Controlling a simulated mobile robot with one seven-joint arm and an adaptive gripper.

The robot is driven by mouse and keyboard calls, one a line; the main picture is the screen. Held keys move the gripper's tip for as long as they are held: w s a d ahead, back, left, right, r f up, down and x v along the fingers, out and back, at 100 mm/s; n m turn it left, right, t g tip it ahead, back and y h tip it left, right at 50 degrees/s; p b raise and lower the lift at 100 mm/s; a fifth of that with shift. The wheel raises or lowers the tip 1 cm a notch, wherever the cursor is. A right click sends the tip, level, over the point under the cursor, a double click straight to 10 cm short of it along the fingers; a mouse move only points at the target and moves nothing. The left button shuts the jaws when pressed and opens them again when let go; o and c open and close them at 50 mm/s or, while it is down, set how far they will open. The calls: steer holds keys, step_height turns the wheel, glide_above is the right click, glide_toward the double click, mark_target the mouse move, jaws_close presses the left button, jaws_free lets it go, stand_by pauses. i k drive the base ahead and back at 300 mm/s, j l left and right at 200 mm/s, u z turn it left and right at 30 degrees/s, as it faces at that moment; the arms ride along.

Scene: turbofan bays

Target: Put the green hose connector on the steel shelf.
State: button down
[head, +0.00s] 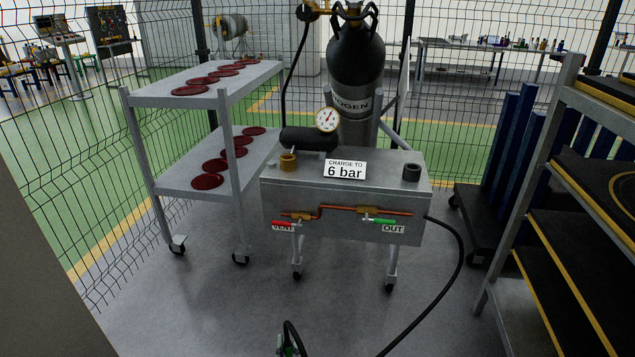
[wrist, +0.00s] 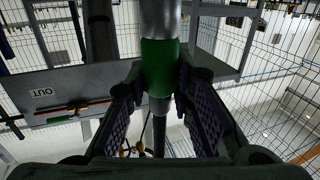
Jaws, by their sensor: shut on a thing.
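The green hose connector (wrist: 160,68) has a green band with silver metal above and below. In the wrist view it is between the two fingers of my gripper (wrist: 160,85), which is shut on it. In the head view a small green part (head: 287,347) with a black hose loop shows at the bottom edge, mostly cut off. A grey steel trolley with two shelves (head: 195,98) stands at the left, with dark red discs on both levels. Which unit is the task's steel shelf is not certain.
A grey charging box (head: 345,235) with gauge, red and green valve handles and "6 bar" label stands in the middle. A black hose (head: 460,255) curves from its right side to the floor. A gas cylinder (head: 356,60) stands behind. A black-decked rack (head: 570,265) is at right.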

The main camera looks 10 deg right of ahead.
mark_target(370, 157)
steer(key=i+j, duration=0.2)
steer(key=i, duration=0.15)
steer(key=i+j, duration=0.25)
steer(key=i+j+z, duration=0.55)
steer(key=i+z, duration=0.1)
steer(key=z, duration=1.25)
